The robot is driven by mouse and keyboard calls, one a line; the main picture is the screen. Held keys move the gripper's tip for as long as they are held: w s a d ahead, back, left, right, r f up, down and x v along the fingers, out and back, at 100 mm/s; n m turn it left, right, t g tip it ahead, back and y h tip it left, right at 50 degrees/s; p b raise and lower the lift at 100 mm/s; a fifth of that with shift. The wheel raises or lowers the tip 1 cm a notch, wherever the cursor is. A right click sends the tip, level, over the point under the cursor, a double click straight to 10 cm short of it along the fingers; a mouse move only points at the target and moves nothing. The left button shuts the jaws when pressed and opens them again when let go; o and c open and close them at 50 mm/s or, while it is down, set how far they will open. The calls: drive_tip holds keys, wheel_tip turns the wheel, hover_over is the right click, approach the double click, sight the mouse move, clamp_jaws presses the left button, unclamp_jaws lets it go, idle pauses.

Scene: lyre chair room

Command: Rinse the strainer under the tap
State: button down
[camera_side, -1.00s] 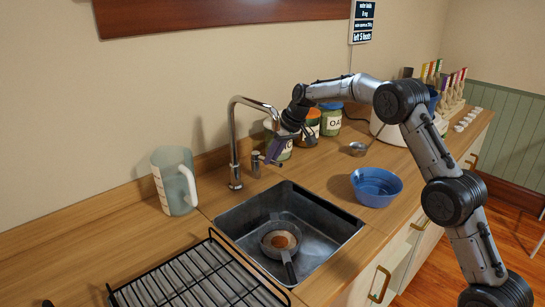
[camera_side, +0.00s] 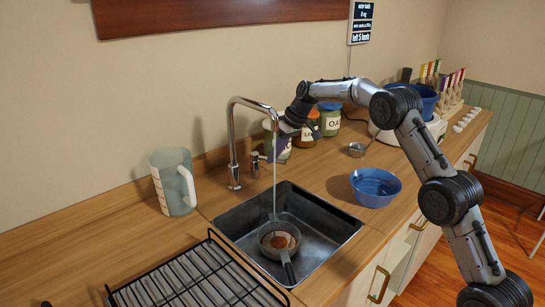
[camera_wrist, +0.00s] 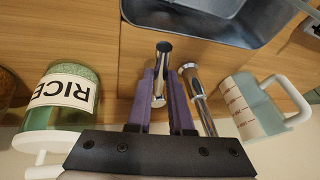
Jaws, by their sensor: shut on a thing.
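The strainer (camera_side: 279,240) lies in the sink with brown residue in its bowl and its dark handle pointing toward the front rim. The chrome tap (camera_side: 232,145) arches over the sink (camera_side: 320,250), and a thin stream of water (camera_side: 274,185) falls from it into the strainer. My gripper (camera_side: 273,152) is behind the sink, right of the tap. In the wrist view its purple fingers (camera_wrist: 163,80) are closed around a chrome lever (camera_wrist: 162,62), which stands beside the tap in the side view (camera_side: 255,164). The tap also shows in the wrist view (camera_wrist: 200,100).
A measuring jug (camera_side: 174,181) stands left of the tap. A rice jar (camera_wrist: 62,95) is close beside my gripper, with more jars (camera_side: 329,119) further right. A blue bowl (camera_side: 376,187) stands right of the sink. A black drying rack (camera_side: 200,275) lies at the front left.

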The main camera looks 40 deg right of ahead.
drive_tip(key=shift+w+d+n+g+y, duration=0.35)
drive_tip(key=shift+d+n, duration=0.3)
drive_tip(key=shift+n, duration=0.45)
drive_tip(key=shift+w+d+n+g+y, duration=0.3)
drive_tip(key=shift+d+n, duration=0.3)
drive_tip(key=shift+n, duration=0.5)
drive_tip(key=shift+d, duration=0.1)
drive_tip(key=c, duration=0.8)
unclamp_jaws()
drive_tip(key=s+d+r, duration=0.2)
drive_tip(key=s+d, duration=0.4)
drive_tip(key=d, duration=0.5)
drive_tip(key=shift+s+d+r, duration=0.25)
drive_tip(key=shift+s+r, duration=0.1)
